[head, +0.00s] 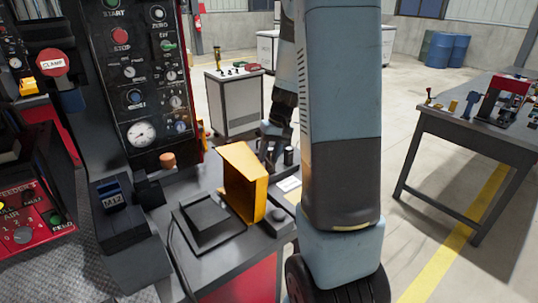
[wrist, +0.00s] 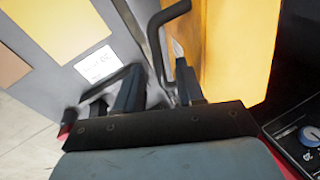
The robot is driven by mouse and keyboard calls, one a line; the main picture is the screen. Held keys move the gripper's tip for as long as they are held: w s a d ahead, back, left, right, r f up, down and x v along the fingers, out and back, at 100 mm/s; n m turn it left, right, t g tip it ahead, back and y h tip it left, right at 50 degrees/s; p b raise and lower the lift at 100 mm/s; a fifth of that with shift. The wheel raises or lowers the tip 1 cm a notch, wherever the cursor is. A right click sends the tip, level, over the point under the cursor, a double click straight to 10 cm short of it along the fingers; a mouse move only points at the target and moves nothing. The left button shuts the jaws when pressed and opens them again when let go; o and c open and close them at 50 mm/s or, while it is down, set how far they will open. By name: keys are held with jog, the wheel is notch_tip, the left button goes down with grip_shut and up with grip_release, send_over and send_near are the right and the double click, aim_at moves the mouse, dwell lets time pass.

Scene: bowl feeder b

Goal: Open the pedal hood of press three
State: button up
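The yellow pedal hood (head: 258,196) stands raised on edge on the grey bench in the head view, beside a dark pedal block (head: 206,217) that is uncovered. It fills the upper right of the wrist view (wrist: 232,50). A bent black handle (wrist: 156,42) is on the hood's side. My gripper (head: 273,160) is just behind the hood in the head view, its tips partly hidden. In the wrist view my gripper (wrist: 157,80) has its fingers apart, with the handle's bar between them, nearer the right finger. I cannot tell whether they touch.
A dark control panel (head: 142,85) with buttons and gauges rises at the left. A block marked M12 (head: 113,201) and a brown knob (head: 167,160) stand left of the pedal. A white cabinet (head: 236,103) and a work table (head: 476,140) stand behind, with open floor between.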

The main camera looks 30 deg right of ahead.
grip_shut()
dwell(0.6)
